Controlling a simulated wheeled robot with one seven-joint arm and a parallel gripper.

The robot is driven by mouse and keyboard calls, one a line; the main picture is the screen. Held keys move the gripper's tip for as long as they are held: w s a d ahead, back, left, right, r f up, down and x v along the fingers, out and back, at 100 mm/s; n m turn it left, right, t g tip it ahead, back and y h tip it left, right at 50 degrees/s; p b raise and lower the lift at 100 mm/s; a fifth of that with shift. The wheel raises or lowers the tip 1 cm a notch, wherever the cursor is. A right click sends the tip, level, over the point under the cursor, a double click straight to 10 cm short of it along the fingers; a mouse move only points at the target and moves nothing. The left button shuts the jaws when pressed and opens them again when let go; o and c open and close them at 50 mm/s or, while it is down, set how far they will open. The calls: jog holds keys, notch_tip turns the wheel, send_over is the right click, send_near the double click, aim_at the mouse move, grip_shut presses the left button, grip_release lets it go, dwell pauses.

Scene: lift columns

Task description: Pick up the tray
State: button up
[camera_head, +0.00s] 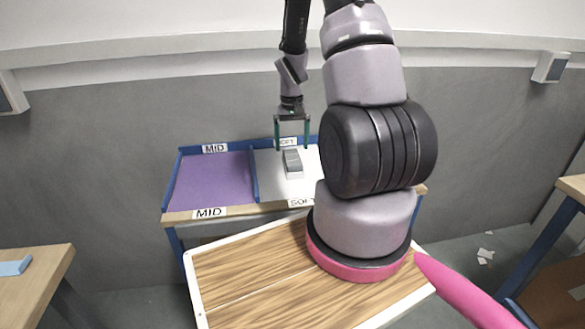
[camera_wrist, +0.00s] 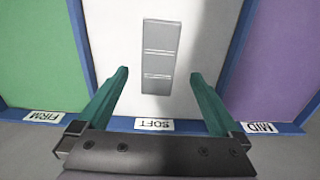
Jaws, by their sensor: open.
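A small grey rectangular piece with several ridged sections, which looks like the tray (camera_head: 293,162), lies on the white SOFT section (camera_head: 268,182) of a blue-edged table. In the wrist view the tray (camera_wrist: 158,45) sits ahead of the fingers, its long side running away from me. My gripper (camera_head: 292,147) has two green fingers pointing down above the tray. In the wrist view my gripper (camera_wrist: 160,74) is open, with a finger to each side of the tray's near end. Nothing is held, and a gap shows between fingers and tray. I cannot tell the exact height.
A purple MID section (camera_head: 212,182) lies left of the white one, with a blue divider (camera_head: 254,178) between. In the wrist view a green FIRM section (camera_wrist: 38,55) is on the other side. My arm hides the table's right part. A wooden table (camera_head: 35,285) stands at left.

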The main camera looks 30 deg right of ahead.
aim_at(293, 157)
jog(key=shift+d+f, duration=0.1)
jog(key=shift+f, duration=3.5)
jog(key=c, duration=1.4)
